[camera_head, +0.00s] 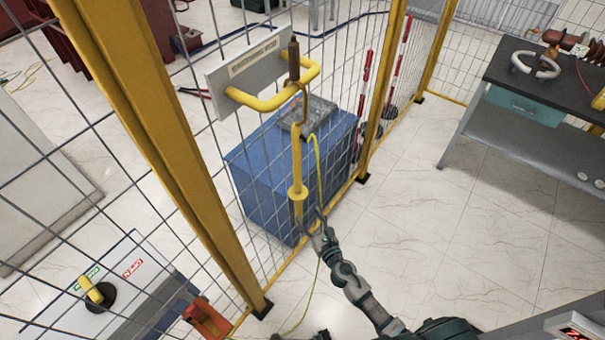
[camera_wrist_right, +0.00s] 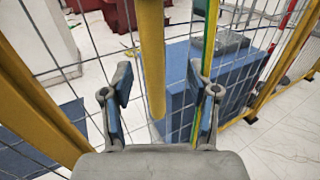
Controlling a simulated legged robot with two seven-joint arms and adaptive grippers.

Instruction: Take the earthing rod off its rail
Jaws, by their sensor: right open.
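The earthing rod (camera_head: 297,160) hangs upright on its yellow rail (camera_head: 262,103), with a brown upper end above the rail and a yellow handle with a collar below. The rail is a bent tube on a grey plate (camera_head: 248,72) on the mesh fence. A green-yellow cable (camera_head: 318,165) runs down beside the rod. My right gripper (camera_head: 310,228) is at the rod's lower end. In the right wrist view the open fingers (camera_wrist_right: 162,100) stand either side of the rod's yellow handle (camera_wrist_right: 153,60), with gaps showing. The cable (camera_wrist_right: 207,60) passes by the right finger. My left gripper is out of view.
Yellow fence posts (camera_head: 160,150) and mesh stand close to the rod. A blue cabinet (camera_head: 255,175) is behind the mesh. A workbench (camera_head: 545,85) stands at the right. A switch box (camera_head: 105,290) is at the lower left. The tiled floor between fence and bench is clear.

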